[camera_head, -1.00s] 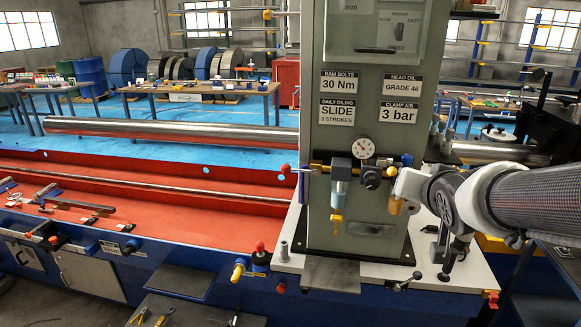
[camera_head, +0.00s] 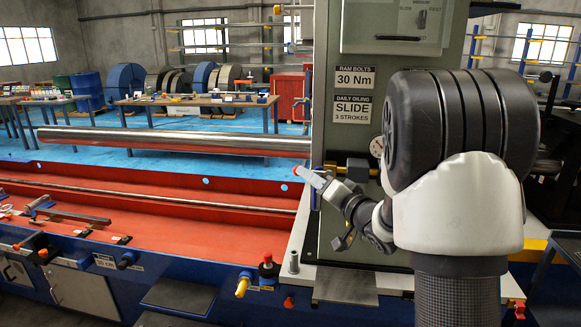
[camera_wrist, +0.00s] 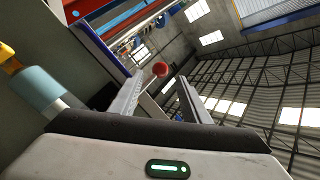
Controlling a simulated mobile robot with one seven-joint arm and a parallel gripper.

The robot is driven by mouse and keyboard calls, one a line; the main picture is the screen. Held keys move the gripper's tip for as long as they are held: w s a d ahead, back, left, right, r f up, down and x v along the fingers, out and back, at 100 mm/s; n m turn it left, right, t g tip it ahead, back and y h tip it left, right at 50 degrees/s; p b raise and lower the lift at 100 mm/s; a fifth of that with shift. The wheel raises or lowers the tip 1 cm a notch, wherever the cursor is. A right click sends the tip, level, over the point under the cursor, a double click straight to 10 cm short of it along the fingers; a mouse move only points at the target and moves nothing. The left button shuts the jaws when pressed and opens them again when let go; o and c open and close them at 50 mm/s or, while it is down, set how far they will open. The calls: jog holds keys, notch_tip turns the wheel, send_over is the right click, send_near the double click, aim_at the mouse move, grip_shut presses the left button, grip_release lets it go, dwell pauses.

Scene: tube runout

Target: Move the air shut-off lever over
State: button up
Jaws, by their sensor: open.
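The air shut-off lever's red knob (camera_head: 297,169) shows at the left side of the grey-green machine column, at the tip of my gripper (camera_head: 312,177). In the wrist view the red knob (camera_wrist: 160,68) appears between the two finger ends of my gripper (camera_wrist: 160,85), with space on both sides. The fingers are apart and hold nothing. I cannot tell whether the knob lies between the fingers or just beyond them. The lever's shaft is mostly hidden behind my gripper.
The grey-green column (camera_head: 335,150) stands close behind my gripper. A blue-grey filter bowl (camera_wrist: 38,88) is near the left of the wrist view.

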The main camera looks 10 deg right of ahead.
jog(key=x, duration=1.1)
jog(key=shift+s, duration=0.1)
jog(key=c, duration=0.9)
jog(key=shift+d+r, duration=0.1)
jog(key=shift+r, duration=0.05)
grip_shut()
